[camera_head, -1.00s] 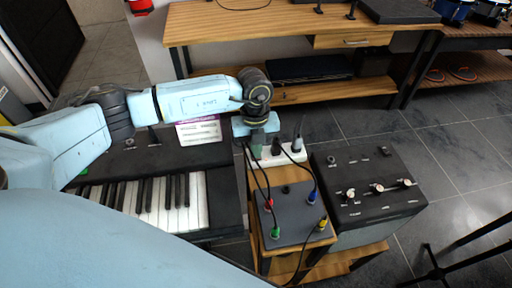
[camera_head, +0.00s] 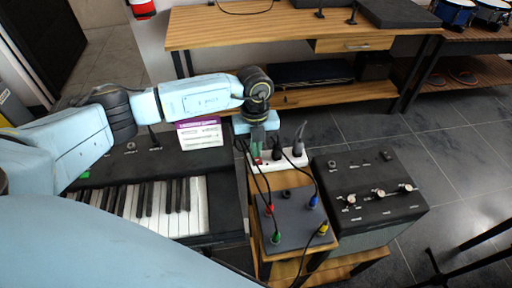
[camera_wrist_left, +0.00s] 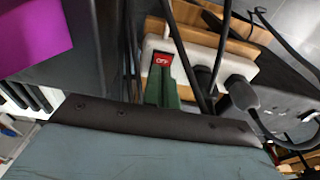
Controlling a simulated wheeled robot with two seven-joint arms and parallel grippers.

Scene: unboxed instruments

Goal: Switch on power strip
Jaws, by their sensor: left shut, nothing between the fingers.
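The white power strip (camera_head: 294,161) stands at the back of a small wooden stand, with black plugs in it. Its red switch (camera_wrist_left: 163,60) reads OFF in the left wrist view, at the strip's left end. My left gripper (camera_head: 257,151) is over that left end, pointing down. Its green fingers (camera_wrist_left: 162,90) are shut and empty, with their tips just beside the switch's near edge. I cannot tell whether they touch it. My right gripper is not in view.
A grey box with coloured plugs (camera_head: 292,222) sits in front of the strip, cables running between them. A black amplifier (camera_head: 370,185) stands right, a keyboard (camera_head: 225,190) left. A purple-and-white card (camera_head: 199,134) stands on the keyboard. A wooden desk (camera_head: 250,28) is behind.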

